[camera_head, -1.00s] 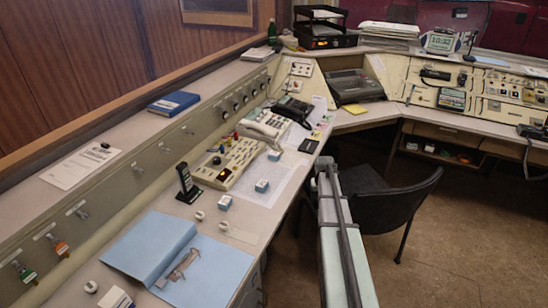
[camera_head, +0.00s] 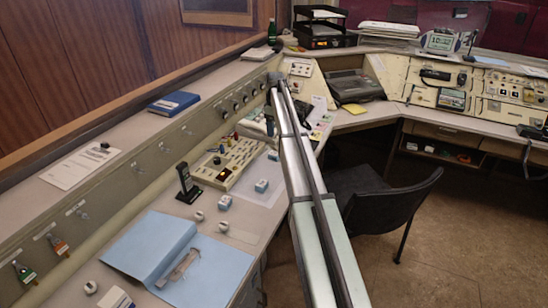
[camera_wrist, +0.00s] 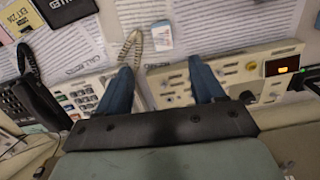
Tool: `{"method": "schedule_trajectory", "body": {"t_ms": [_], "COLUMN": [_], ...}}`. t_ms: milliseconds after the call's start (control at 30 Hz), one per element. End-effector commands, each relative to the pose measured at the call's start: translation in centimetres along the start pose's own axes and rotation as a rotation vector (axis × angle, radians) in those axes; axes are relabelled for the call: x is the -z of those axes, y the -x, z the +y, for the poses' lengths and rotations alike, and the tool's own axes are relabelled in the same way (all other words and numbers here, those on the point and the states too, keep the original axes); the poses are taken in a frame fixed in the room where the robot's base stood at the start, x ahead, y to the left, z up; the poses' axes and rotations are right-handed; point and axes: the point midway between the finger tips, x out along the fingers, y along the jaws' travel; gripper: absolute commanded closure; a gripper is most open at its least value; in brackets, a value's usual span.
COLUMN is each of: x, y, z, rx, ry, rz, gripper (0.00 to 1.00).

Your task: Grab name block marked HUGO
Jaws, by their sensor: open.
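Several small light-blue and white name blocks lie on the left desk in the head view: one (camera_head: 261,186) and another (camera_head: 225,202) near the beige button panel, and one farther back (camera_head: 273,155). Their lettering is too small to read, so I cannot tell which is HUGO. In the wrist view one block (camera_wrist: 162,35) lies on printed sheets, beyond my fingertips and roughly between them. My gripper (camera_wrist: 160,66) is open and empty, its two blue fingers apart above the console equipment.
The beige button panel (camera_head: 229,163) and black handset (camera_head: 187,184) stand near the blocks. The wrist view shows a black phone (camera_wrist: 35,98) at left, a coiled cord (camera_wrist: 127,48) and an orange display (camera_wrist: 282,67). A chair (camera_head: 375,200) stands right of the desk.

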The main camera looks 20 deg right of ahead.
Motion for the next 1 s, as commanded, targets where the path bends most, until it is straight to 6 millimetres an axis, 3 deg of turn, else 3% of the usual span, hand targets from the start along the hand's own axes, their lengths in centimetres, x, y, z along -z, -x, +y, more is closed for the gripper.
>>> {"method": "schedule_trajectory", "body": {"t_ms": [167, 633, 1000], "x": [0.8, 0.6, 0.4], "y": [-0.3, -7.3, -9.7], "z": [-0.4, -0.4, -0.5], "rx": [0.010, 0.009, 0.008], "ry": [0.037, 0.032, 0.032], "rz": [-0.004, -0.004, -0.003], "gripper": [0.32, 0.32, 0.32]}}
